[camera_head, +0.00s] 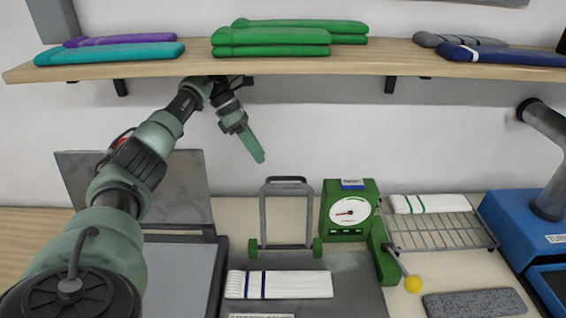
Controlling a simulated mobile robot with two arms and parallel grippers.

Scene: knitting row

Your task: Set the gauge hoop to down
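The gauge hoop (287,182) is a grey metal frame between two green pivots. It stands upright at the back of a dark grey plate (350,272). A white folded knit with dark blue stripes (280,285) lies flat on the plate in front of the hoop. My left gripper (259,156) is above and to the left of the hoop, apart from it, with its green fingers pointing down and right. I see the fingers edge-on and cannot tell whether they are open. I see nothing held in them. My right gripper is not in view.
A green dial device (350,208) and a lever with a yellow knob (412,284) stand right of the hoop. Further right are a wire rack (440,236) and a blue machine (520,232). A wooden shelf (190,68) with folded knits runs above the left gripper.

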